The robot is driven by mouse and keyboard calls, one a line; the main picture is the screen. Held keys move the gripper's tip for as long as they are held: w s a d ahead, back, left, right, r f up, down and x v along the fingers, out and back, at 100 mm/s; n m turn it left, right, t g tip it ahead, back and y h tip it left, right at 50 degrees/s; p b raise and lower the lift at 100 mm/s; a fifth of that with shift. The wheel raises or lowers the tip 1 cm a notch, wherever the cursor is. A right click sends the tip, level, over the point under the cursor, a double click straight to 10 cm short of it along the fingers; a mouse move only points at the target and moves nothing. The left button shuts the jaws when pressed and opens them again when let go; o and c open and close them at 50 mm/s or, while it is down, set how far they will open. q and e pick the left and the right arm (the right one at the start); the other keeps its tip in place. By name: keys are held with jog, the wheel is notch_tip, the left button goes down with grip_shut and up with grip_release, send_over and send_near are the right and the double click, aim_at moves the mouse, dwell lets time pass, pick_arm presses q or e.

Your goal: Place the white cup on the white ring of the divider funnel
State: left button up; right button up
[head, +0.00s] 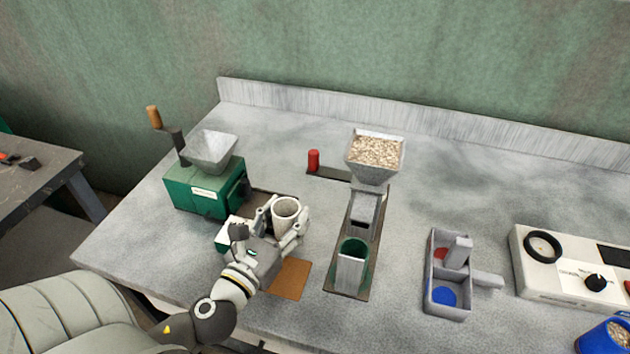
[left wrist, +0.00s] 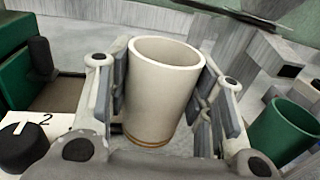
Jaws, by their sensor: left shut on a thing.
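The white cup (head: 286,212) is between the fingers of my left gripper (head: 283,226), which is shut on it. In the left wrist view the cup (left wrist: 163,90) stands mouth up and looks empty, with a finger of my left gripper (left wrist: 165,98) on each side. To its right stands a grey funnel (head: 376,152) full of pale grain, above a grey chute (head: 362,212). I cannot make out a white ring on it. A green cup (head: 353,252) stands below the chute; it also shows in the left wrist view (left wrist: 283,130). My right gripper is not in view.
A green mill (head: 200,191) with a grey hopper stands left of my gripper. A brown pad (head: 290,278) lies in front. A red cylinder (head: 313,160) stands behind. A grey divided tray (head: 447,285) and a white instrument (head: 565,268) are at the right.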

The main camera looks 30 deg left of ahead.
pick_arm(q)
jog(key=w+p, duration=0.1)
jog(key=w, duration=0.3)
jog(key=w+p, duration=0.1)
jog(key=w, duration=0.4)
jog(key=w+p, duration=0.1)
jog(key=w, duration=0.3)
jog(key=shift+w+a, duration=0.25)
jog(key=shift+a, duration=0.05)
jog(key=shift+w, duration=0.2)
notch_tip(320, 180, down, 3)
jog(key=shift+f+b, duration=0.15)
jog(key=shift+b, duration=0.6)
jog(key=shift+f, duration=0.15)
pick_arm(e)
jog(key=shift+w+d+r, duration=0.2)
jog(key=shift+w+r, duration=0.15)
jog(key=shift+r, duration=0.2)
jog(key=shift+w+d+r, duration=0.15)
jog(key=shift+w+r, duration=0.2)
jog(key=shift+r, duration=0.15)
pick_arm(q)
jog(key=shift+f, duration=0.15)
jog(key=o, duration=1.1)
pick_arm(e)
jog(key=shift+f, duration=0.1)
